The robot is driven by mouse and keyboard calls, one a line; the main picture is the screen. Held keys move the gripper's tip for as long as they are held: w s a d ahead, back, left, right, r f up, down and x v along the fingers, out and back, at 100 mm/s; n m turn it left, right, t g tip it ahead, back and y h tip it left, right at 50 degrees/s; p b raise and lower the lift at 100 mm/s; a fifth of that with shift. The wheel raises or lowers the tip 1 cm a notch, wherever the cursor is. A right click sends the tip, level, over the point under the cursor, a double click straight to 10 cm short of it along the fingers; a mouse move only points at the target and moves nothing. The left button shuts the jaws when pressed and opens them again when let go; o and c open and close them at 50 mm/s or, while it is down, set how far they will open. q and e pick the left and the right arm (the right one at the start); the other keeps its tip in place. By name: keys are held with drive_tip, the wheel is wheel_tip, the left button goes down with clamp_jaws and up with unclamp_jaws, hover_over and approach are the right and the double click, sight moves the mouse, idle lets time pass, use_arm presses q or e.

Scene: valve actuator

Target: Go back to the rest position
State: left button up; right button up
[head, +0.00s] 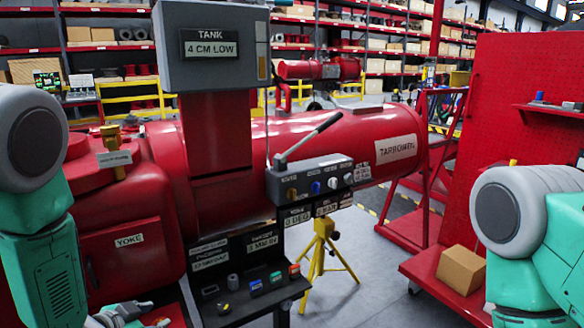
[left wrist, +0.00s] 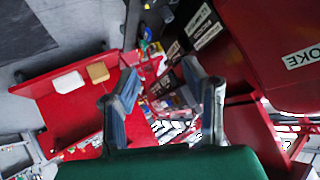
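My left gripper (head: 128,316) shows only in part at the bottom left of the head view, low in front of the red valve actuator (head: 290,165). In the left wrist view its two fingers (left wrist: 160,98) stand wide apart with nothing held between them. My teal and white left arm comes in at the left edge of the head view. My right arm shows at the right edge, but its gripper is out of the picture. The red yoke housing (head: 118,262) stands beside the left arm and also shows at the upper right of the left wrist view (left wrist: 285,85).
A control panel with a lever (head: 310,180) stands in front of the actuator, above a small tool shelf (head: 235,312). A grey tank display (head: 212,75) stands above. A red cart (head: 432,268) with a cardboard box (head: 461,270) is at right. Grey floor (head: 365,245) lies between.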

use_arm(q)
drive_tip(key=s+d+f+n+g+y+b, duration=0.15)
drive_tip(key=s+f+n+g, duration=0.3)
drive_tip(key=s+f, duration=1.05)
drive_tip(key=s+f+n+g+b, duration=0.1)
drive_tip(key=s+g, duration=0.1)
drive_tip(key=s, duration=0.7)
drive_tip(key=s+f+n+g+y+b, duration=0.1)
drive_tip(key=s+g, duration=0.2)
drive_tip(key=s, duration=0.6)
drive_tip(key=shift+s+d+f+n, duration=0.2)
drive_tip(key=shift+s+d+n, duration=0.1)
drive_tip(key=shift+d+n, duration=0.05)
